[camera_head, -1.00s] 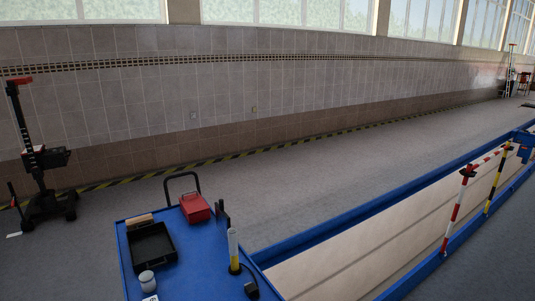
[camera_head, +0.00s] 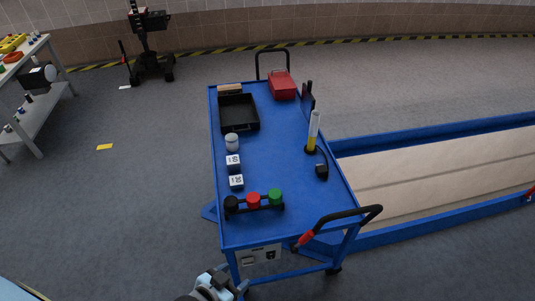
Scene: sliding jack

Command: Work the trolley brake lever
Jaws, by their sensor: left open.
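The blue trolley (camera_head: 268,155) stands in the middle of the head view. A black push handle (camera_head: 349,213) sticks out at its near right corner. A short red-gripped lever (camera_head: 304,240) sits just below that handle at the near end; I take it for the brake lever. My left gripper (camera_head: 222,278) is at the bottom edge, open, in front of the trolley's near left end. It is left of the red lever and apart from it. The arm behind it is mostly cut off by the frame. My right gripper is out of view.
The trolley top carries a black tray (camera_head: 239,113), a red box (camera_head: 282,86), a yellow-white cylinder (camera_head: 313,131), weights and coloured knobs (camera_head: 253,200). A blue-edged pit (camera_head: 430,187) lies to the right.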

